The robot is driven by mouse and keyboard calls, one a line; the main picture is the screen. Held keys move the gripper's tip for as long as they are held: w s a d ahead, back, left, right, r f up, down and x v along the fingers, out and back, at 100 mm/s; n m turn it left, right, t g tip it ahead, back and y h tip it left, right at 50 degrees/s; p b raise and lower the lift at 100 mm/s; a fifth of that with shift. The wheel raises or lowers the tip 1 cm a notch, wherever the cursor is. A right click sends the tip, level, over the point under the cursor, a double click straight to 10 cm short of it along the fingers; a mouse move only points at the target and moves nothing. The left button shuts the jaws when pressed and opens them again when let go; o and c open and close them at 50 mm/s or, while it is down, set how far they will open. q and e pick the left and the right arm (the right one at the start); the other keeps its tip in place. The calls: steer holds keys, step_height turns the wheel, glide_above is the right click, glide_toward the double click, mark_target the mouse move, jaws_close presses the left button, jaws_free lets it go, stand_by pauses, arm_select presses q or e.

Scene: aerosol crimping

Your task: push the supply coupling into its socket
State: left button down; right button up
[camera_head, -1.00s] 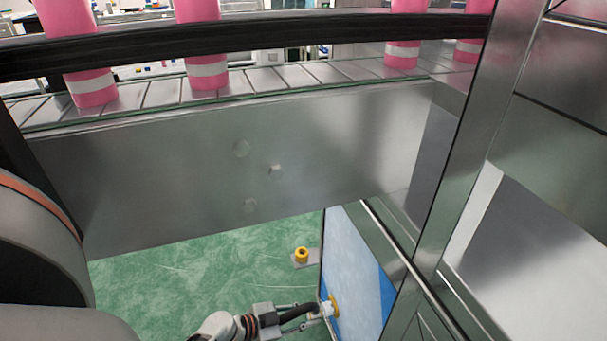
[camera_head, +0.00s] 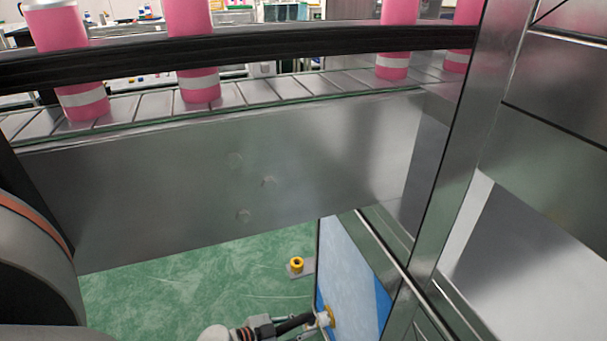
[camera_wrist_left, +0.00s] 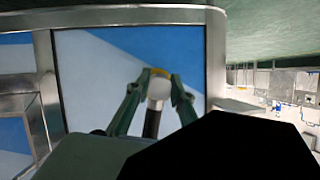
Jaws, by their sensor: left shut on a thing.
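The supply coupling (camera_head: 323,319) is a small pale, whitish piece on a dark hose, low in the head view. It also shows between the fingers in the left wrist view (camera_wrist_left: 158,90). My left gripper (camera_head: 317,324) is shut on it; its two green-grey fingers flank it in the wrist view (camera_wrist_left: 158,98). The coupling's front end is at the yellow-ringed socket (camera_head: 332,315) on the blue and white panel (camera_head: 348,275). The ring also shows just beyond the coupling in the wrist view (camera_wrist_left: 159,72). I cannot tell how deep the coupling sits. My right gripper is not in view.
A yellow ring on a small bracket (camera_head: 296,265) stands left of the panel, over green floor (camera_head: 190,295). A conveyor (camera_head: 240,92) with pink cans (camera_head: 392,40) runs above a metal side plate (camera_head: 170,185). A metal post (camera_head: 450,165) rises right of the panel.

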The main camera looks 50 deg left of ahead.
arm_select(q)
steer(key=shift+w+d, duration=0.15)
steer(key=shift+w, duration=0.15)
stand_by(0.8)
steer(key=shift+d, duration=0.15)
stand_by(0.9)
steer(key=shift+w+d+r, duration=0.1)
steer(key=shift+w, duration=0.3)
steer(key=c, duration=1.7)
jaws_free()
